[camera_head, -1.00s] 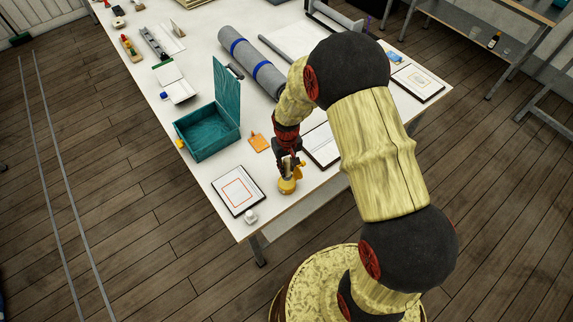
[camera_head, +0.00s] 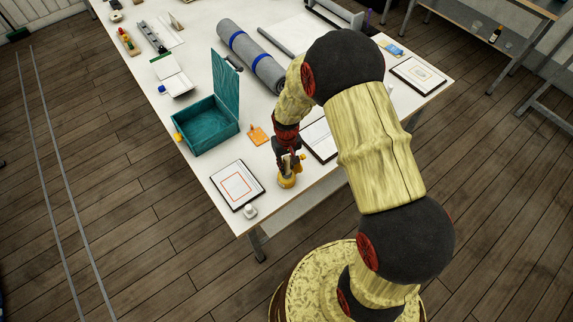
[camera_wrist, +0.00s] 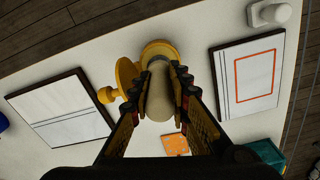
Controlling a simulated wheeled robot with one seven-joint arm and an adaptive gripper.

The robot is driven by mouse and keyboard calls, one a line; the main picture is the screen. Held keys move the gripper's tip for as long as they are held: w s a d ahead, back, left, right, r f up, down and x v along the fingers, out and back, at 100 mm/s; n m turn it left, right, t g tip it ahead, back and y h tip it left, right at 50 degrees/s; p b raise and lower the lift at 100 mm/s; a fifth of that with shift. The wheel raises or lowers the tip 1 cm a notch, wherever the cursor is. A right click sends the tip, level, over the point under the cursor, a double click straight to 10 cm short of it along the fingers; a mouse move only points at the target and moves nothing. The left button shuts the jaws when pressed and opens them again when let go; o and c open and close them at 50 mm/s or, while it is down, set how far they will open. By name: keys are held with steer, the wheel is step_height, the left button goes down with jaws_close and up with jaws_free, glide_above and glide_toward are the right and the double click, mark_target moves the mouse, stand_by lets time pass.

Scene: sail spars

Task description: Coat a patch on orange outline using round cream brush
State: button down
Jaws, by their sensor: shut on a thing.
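The orange outline (camera_head: 237,187) is a rectangle on a white sheet in a dark frame, lying at the table's front left corner. It also shows at the right of the wrist view (camera_wrist: 255,76). My gripper (camera_head: 287,170) is over the front edge area, right of that sheet. In the wrist view my gripper (camera_wrist: 160,97) is shut on a cream, rounded upright piece, seemingly the round cream brush (camera_wrist: 159,92). Its lower end is at a yellow pot (camera_wrist: 158,50), which also shows in the head view (camera_head: 286,181). I cannot tell how deep the brush sits in the pot.
A white knobbed object (camera_head: 250,211) stands beside the orange-outline sheet. Another framed sheet (camera_head: 318,138) lies right of my gripper, partly hidden by my arm. An orange piece (camera_head: 258,135) and an open teal box (camera_head: 205,125) are behind. Bare table lies between pot and outline.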

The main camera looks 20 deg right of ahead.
mark_target(287, 158)
steer(key=shift+s+f+b, duration=0.1)
steer(key=shift+f+b, duration=0.35)
steer(key=shift+f, duration=0.15)
stand_by(1.6)
steer(key=shift+r, duration=0.15)
steer(key=shift+r+p, duration=2.1)
steer(key=shift+r, duration=1.35)
steer(key=shift+f, duration=0.1)
